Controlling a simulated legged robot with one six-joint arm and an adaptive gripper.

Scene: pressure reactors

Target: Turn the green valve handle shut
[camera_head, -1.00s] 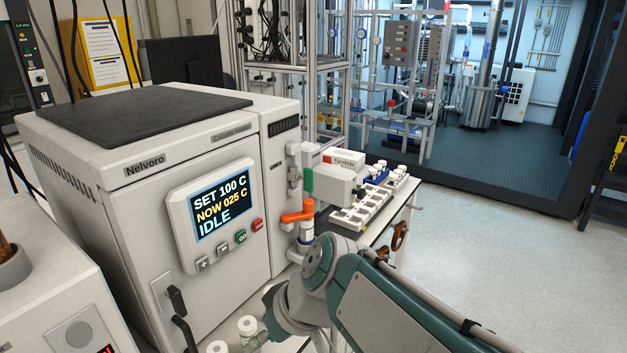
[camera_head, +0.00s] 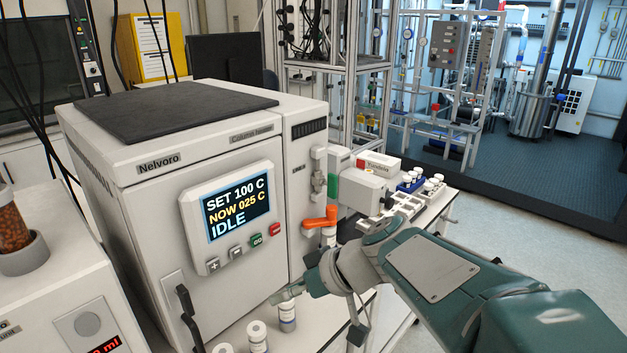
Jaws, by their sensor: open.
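The green valve handle (camera_head: 332,186) stands upright on the right side of the Nelvoro column heater (camera_head: 150,210), small in the head view. An orange handle (camera_head: 320,221) lies roughly level just below it, above a white-capped bottle. My gripper (camera_head: 318,300) is at the end of my arm, in front of the heater and lower than both handles. It is open and apart from the green handle. My wrist hides part of the gripper, so the space between the fingers is hard to see.
Capped white vials (camera_head: 257,336) stand on the bench close to my gripper. The heater's display reads SET 100 C, NOW 025 C, IDLE. A Yunderix box (camera_head: 378,163) and vial trays (camera_head: 405,204) sit behind the handles. Open floor (camera_head: 530,240) lies to the right.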

